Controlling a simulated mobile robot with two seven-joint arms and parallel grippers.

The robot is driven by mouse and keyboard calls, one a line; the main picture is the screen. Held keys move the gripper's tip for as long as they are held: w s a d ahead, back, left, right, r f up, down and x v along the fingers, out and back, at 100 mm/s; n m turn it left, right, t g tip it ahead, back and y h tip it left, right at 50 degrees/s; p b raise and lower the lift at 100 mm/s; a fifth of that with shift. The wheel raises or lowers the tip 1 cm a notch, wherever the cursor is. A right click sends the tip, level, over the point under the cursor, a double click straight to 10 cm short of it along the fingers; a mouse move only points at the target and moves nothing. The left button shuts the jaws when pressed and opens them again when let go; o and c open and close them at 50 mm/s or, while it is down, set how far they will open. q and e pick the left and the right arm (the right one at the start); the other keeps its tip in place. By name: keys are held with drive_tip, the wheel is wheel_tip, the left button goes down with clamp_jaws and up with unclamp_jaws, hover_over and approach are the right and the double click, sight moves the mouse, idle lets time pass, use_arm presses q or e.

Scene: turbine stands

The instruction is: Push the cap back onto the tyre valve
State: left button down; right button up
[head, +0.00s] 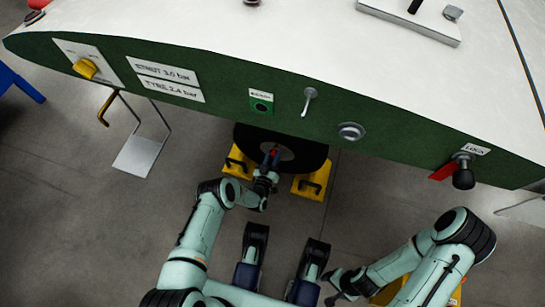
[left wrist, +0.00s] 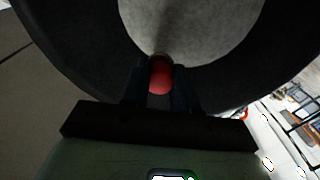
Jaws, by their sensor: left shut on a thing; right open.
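The dark tyre (head: 312,155) with a pale grey hub sits under the green panel in the head view. In the left wrist view the tyre (left wrist: 90,60) arches across the top around the pale hub (left wrist: 190,20). My left gripper (head: 270,162) is at the front of the wheel, shut on the red cap (left wrist: 160,76). The cap also shows as a small red spot in the head view (head: 274,152). It lies against the hub's lower edge in the wrist picture; I cannot tell whether it touches the valve, which is hidden. My right gripper (head: 334,286) is open and low, away from the wheel.
Yellow chocks (head: 308,188) flank the tyre. The green panel (head: 220,84) above carries a yellow knob (head: 85,68), labels, a lever and a black-knobbed handle (head: 463,175) with a red tag. A metal step (head: 137,156) hangs at left. Grey floor lies open around.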

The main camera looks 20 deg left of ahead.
use_arm(q)
drive_tip(key=shift+w+r, duration=0.3)
drive_tip(key=shift+w, duration=0.1)
drive_tip(key=c, duration=0.8)
unclamp_jaws()
